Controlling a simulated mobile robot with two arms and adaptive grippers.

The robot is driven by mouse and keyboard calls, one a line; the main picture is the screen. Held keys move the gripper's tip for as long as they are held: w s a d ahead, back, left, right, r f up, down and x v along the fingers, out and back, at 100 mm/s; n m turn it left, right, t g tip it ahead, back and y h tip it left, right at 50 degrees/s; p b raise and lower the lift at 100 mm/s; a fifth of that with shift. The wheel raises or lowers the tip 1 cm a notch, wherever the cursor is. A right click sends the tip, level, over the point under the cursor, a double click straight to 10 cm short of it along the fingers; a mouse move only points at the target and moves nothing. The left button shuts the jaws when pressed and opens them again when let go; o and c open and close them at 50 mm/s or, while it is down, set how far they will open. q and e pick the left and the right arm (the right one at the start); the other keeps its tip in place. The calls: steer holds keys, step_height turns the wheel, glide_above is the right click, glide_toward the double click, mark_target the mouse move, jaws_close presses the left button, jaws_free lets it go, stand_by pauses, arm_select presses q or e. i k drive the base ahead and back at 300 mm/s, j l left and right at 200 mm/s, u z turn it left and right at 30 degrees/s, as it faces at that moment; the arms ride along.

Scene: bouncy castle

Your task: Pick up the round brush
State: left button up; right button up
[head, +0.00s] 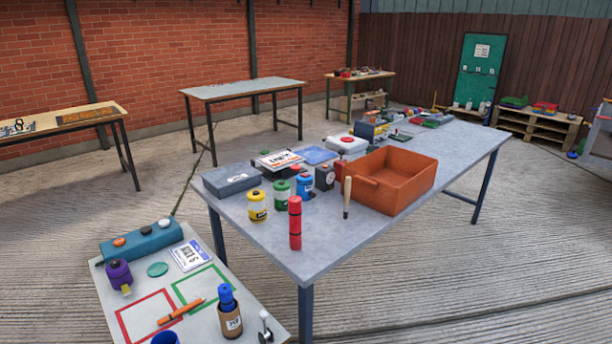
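A slim upright tool with a pale wooden handle and a dark lower end (347,196) stands on the long grey table (330,243), just left of the orange bin. It looks like the round brush, but its lower end is too small to make out clearly. Neither of my grippers is in the head view.
The orange bin (412,178) stands close to its right. A red cylinder (295,222), yellow can (256,205), green can (282,194) and grey case (231,179) are to its left. The table's near right surface is bare. A low cluttered table (237,265) stands in front.

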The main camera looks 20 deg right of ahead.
mark_target(348, 178)
steer(key=l+z, duration=0.2)
steer(key=z, duration=0.2)
steer(key=i+l+z, duration=0.15)
steer(key=z, duration=0.25)
